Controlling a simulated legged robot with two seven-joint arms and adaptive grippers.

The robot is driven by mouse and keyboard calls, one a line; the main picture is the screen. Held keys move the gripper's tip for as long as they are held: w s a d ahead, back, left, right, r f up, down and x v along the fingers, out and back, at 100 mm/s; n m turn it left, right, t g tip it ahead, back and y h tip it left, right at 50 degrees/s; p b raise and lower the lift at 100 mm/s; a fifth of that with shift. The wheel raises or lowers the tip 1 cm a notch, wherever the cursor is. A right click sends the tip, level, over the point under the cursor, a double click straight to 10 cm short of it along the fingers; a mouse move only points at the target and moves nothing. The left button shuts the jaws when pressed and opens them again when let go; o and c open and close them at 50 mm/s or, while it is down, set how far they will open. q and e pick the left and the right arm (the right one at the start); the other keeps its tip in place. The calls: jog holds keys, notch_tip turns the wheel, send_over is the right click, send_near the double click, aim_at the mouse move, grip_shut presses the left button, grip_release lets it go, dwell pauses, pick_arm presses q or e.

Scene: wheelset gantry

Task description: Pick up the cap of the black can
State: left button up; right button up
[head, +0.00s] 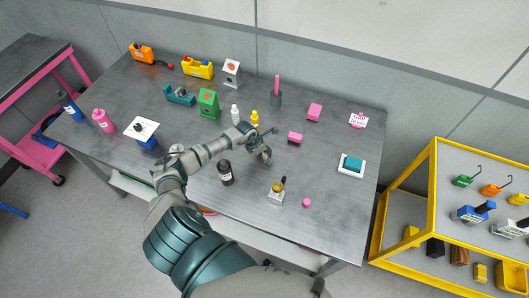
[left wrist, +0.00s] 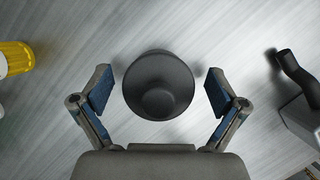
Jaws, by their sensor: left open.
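The black can (head: 226,173) stands upright on the grey table, with a pale label. My left gripper (head: 265,150) is over the table to the right of the can, pointing down. In the left wrist view, my left gripper (left wrist: 160,92) is open, with one finger on each side of a dark grey round piece (left wrist: 158,84). This piece looks like the cap, apart from the can, and a gap shows on both sides of it. In the head view it is mostly hidden by the gripper. My right gripper is not in view.
A yellow bottle (head: 255,118) stands behind the gripper, and a grey block (head: 276,198) with a dark upright part stands in front. A pink block (head: 295,138) lies to the right. A small pink piece (head: 306,203) is near the front edge. The table's right front is mostly clear.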

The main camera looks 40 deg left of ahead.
pick_arm(q)
jog(key=c, duration=0.9)
jog(key=shift+c, duration=1.2)
jog(key=shift+s+a, duration=0.1)
jog(key=shift+a, duration=0.1)
